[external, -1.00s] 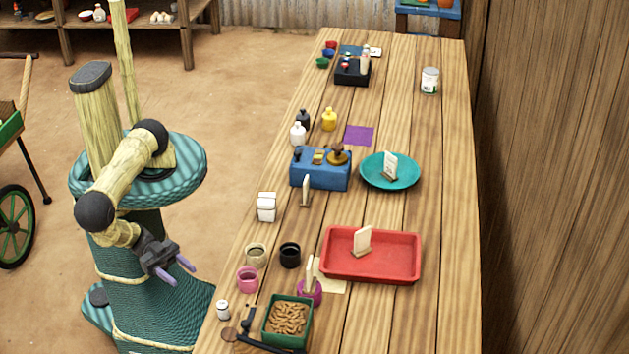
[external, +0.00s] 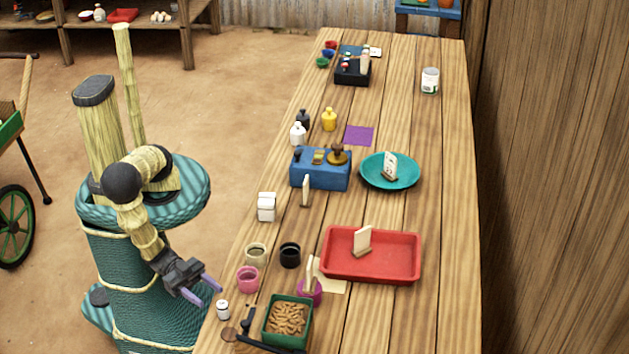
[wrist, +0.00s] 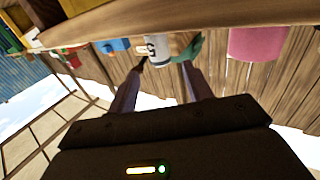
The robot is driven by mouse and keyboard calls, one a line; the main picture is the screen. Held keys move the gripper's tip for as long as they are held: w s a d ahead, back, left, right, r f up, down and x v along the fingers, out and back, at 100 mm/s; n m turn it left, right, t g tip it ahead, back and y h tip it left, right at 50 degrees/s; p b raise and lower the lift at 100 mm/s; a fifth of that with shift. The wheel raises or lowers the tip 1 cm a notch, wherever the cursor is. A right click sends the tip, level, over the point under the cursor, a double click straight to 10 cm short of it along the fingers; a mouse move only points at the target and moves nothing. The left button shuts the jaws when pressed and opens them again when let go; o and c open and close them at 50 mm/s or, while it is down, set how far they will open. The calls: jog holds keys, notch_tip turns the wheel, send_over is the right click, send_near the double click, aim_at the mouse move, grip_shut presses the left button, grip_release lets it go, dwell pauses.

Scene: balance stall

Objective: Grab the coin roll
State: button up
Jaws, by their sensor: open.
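A small white cylinder with a dark end (external: 223,309), which looks like the coin roll, stands near the table's left edge at the front. In the wrist view a white-grey cylinder with a dark mark (wrist: 156,50), apparently the same thing, shows ahead between my fingers. My gripper (external: 207,292) has two purple fingers spread apart with nothing held. It is just left of and behind the cylinder, by the table edge; I cannot tell its exact height. The fingers also show in the wrist view (wrist: 163,72), with the cylinder beyond their tips.
A pink cup (external: 247,280) stands close to the right of my gripper, with a beige cup (external: 256,255) and black cup (external: 290,254) behind. A green box (external: 266,326) of brown pieces stands right of the cylinder. A red tray (external: 330,270) lies farther right.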

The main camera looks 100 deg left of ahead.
aim_at(218, 302)
jog(key=shift+w+d, duration=0.3)
jog(key=shift+w, duration=0.25)
jog(key=shift+p+x, duration=0.5)
jog(key=shift+x, duration=2.1)
jog(key=shift+a, duration=0.1)
grip_shut()
notch_tip(218, 302, up, 10)
jog(key=shift+p, duration=0.4)
